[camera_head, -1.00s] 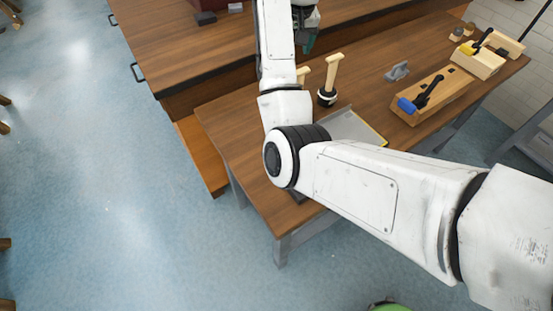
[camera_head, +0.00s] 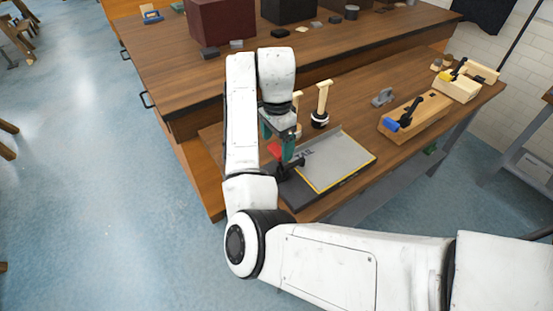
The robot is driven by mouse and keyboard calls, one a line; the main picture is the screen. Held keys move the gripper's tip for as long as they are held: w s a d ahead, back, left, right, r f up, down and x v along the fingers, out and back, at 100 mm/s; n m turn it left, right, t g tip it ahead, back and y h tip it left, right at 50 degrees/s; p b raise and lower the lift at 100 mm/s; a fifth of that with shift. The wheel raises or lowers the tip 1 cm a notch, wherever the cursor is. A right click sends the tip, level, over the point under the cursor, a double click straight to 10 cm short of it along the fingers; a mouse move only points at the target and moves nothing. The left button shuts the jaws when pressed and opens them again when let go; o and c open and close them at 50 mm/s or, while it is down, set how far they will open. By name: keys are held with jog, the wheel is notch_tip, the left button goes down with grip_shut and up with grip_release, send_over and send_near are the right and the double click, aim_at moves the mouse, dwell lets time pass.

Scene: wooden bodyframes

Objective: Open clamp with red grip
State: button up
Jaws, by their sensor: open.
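The clamp with the red grip (camera_head: 273,149) stands at the left end of a flat grey plate (camera_head: 338,160) with a yellow edge, on the near wooden table. Its black lower part (camera_head: 291,168) shows at the plate's left side. My gripper (camera_head: 283,150) has teal fingers and points down right at the clamp, beside the red grip. The fingers are open. My arm hides part of the clamp's left side, and I cannot tell whether a finger touches the grip.
A wooden block with a blue-grip clamp (camera_head: 392,125) and one with a yellow-grip clamp (camera_head: 446,77) stand to the right. A wooden-handled tool (camera_head: 322,104) stands behind the plate. A grey piece (camera_head: 382,97) lies farther back. A second wooden bench (camera_head: 180,75) is behind.

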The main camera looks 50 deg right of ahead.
aim_at(277, 149)
jog(key=shift+f, duration=3.05)
jog(key=c, duration=1.4)
